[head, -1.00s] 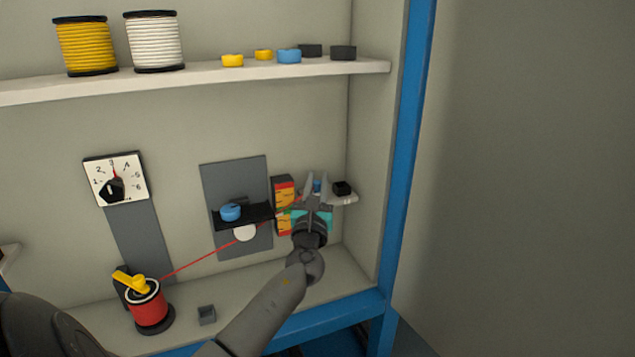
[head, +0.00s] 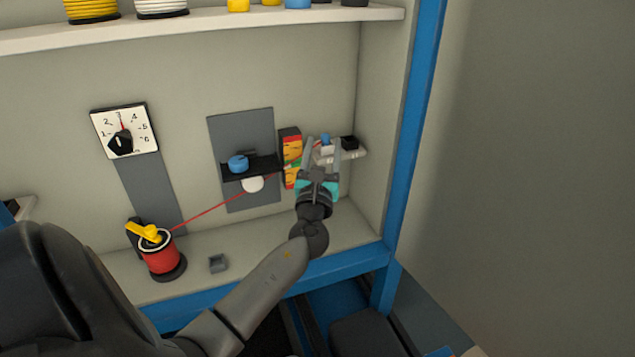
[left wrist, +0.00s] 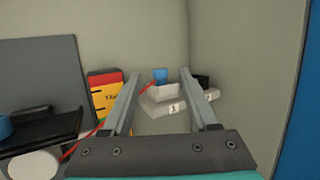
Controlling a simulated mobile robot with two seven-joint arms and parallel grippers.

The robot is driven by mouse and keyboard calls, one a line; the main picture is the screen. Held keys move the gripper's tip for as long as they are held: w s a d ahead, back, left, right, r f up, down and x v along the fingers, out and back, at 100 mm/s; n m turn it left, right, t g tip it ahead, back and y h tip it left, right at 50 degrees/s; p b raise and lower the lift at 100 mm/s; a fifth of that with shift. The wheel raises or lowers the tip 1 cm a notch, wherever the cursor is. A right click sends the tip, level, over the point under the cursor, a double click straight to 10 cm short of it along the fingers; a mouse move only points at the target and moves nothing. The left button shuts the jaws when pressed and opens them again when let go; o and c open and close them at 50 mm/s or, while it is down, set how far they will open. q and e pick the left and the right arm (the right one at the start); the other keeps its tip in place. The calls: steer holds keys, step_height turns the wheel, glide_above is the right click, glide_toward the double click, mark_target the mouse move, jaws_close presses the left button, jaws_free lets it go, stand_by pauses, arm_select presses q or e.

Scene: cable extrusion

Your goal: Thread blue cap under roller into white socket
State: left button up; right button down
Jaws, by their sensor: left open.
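A small blue cap (head: 325,139) sits at the white socket (head: 327,150) on the small right-hand shelf. In the left wrist view the blue cap (left wrist: 160,75) stands at the back of the white socket (left wrist: 165,91), with the red cable (left wrist: 146,87) reaching it. The white roller (head: 253,184) is below the black ledge, and the red cable (head: 205,212) runs from the red spool past it. My left gripper (head: 322,143) is open, its fingers pointing toward the socket. In the wrist view the cap and socket show between the fingers, apart from them. My right gripper is not visible.
A blue knob-like piece (head: 238,163) sits on the black ledge (head: 262,167). A red and yellow box (head: 291,143) stands left of the socket, and a black block (head: 349,142) right of it. The red spool (head: 161,257) stands at lower left. A side wall bounds the right.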

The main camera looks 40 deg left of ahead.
arm_select(q)
steer(key=v, duration=1.1)
steer(key=o, duration=0.6)
steer(key=shift+o, duration=0.2)
steer(key=shift+s, duration=0.2)
steer(key=v, duration=0.3)
steer(key=shift+d+r+b, duration=0.1)
steer(key=shift+b, duration=0.3)
stand_by(0.4)
